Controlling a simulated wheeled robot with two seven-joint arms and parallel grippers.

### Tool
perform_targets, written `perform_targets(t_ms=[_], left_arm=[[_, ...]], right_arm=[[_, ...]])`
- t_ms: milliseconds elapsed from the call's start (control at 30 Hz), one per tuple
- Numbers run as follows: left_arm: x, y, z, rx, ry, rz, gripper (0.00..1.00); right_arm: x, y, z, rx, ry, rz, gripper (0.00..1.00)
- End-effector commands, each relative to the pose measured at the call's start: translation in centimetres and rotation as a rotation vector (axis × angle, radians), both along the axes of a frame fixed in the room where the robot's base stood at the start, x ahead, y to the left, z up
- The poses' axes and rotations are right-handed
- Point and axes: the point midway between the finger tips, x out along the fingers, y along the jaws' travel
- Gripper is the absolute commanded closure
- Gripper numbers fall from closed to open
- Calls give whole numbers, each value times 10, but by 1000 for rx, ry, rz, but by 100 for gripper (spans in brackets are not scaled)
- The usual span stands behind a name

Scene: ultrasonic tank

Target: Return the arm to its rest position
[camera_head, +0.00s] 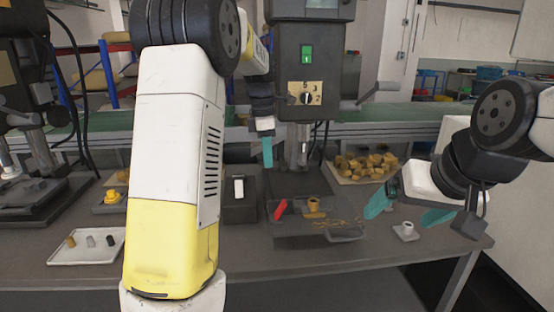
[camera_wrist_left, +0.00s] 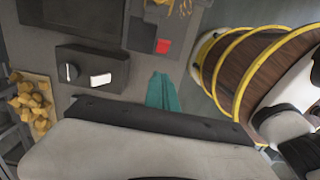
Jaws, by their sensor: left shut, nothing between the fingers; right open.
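My left arm comes in from the left, bends over at the top and reaches down. Its gripper (camera_head: 266,152) hangs in front of the drill-press-like machine (camera_head: 306,55), its teal fingers shut and empty. In the left wrist view the same gripper (camera_wrist_left: 162,88) shows its teal fingers together with nothing between them, beside a dark box with a white switch (camera_wrist_left: 92,68). My right gripper (camera_head: 400,215) is at the right above the table, its teal fingers spread and empty, near a small light part on a square base (camera_head: 406,231).
A white tray (camera_head: 58,257) with small parts lies at the left of the table (camera_head: 262,272). A tray of yellowish blocks (camera_head: 366,167) stands at the back right. A red piece (camera_head: 281,209) and shavings lie at the machine's front. The green conveyor (camera_head: 375,129) runs behind.

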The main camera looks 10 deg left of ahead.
Motion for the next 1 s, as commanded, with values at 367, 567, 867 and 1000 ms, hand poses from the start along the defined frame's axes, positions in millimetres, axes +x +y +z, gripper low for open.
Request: perform_targets(t_ms=[367, 567, 867, 1000], left_arm=[[-73, 8, 42, -57, -191, -479, 100], [-148, 5, 60, 15, -390, -967, 100], [-243, -5, 48, 306, -583, -1609, 100], [-262, -7, 39, 407, -602, -1764, 100]], right_arm=[[0, 0, 0, 0, 0, 0, 11], [0, 0, 0, 0, 0, 0, 11], [0, 0, 0, 0, 0, 0, 11], [0, 0, 0, 0, 0, 0, 11]])
